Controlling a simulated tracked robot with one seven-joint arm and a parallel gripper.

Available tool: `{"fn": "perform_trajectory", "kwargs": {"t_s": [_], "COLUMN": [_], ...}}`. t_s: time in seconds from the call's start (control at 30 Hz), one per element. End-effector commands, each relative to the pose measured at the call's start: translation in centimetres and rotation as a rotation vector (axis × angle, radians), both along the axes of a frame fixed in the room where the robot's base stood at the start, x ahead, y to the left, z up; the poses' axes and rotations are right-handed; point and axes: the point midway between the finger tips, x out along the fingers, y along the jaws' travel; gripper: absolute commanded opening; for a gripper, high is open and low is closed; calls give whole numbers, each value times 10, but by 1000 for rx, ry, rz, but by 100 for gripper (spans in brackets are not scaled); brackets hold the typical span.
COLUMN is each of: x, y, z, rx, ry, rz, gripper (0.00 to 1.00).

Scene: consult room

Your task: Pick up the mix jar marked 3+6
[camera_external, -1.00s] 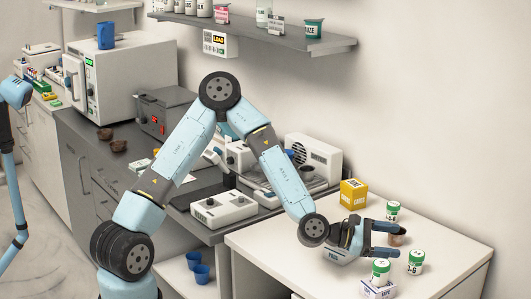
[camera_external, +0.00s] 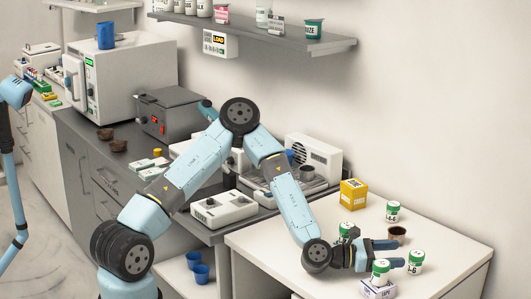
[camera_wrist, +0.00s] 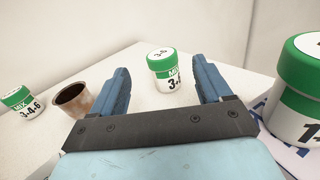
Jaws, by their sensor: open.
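The mix jar marked 3 and 6 (camera_external: 416,262) is white with a green lid and green band, upright on the white table's right part. The blue fingers also show in the wrist view (camera_wrist: 160,84). Contact with the jar is not visible.
Another green-lidded jar (camera_external: 380,272) stands on a small white box (camera_external: 377,290), close beside my near finger. A brown cup (camera_external: 397,233) and a jar marked 3-4-6 (camera_wrist: 22,103) are on the other side. A yellow box (camera_external: 353,194) and another jar (camera_external: 345,231) stand farther left.

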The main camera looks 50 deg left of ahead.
Motion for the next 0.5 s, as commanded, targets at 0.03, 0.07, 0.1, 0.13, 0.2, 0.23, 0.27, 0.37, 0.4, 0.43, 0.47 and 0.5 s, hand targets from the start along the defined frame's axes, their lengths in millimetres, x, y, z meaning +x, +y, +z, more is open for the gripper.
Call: {"fn": "perform_trajectory", "kwargs": {"t_s": [0.03,0.07,0.1,0.13,0.2,0.23,0.27,0.37,0.4,0.43,0.47,0.5], "x": [-1,-1,5,9,18,21,25,34,36,37,38,39], "y": [0,-1,-5,-9,-15,-18,-21,-27,-29,-30,-31,-31], "z": [-6,-10,-7,-7,-7,-7,-7,-7,-7,-7,-7,-7], "rx": [0,1,0,0,0,0,0,0,1,1,1,1], "ry": [2,2,-1,-3,-3,-3,-2,-1,-1,-1,-1,-1], "rz": [-1,-2,-1,-1,0,-1,-1,0,-1,-1,-1,-1], "gripper": [78,78,78,78,78,78,78,78,78,78,78,78]}}
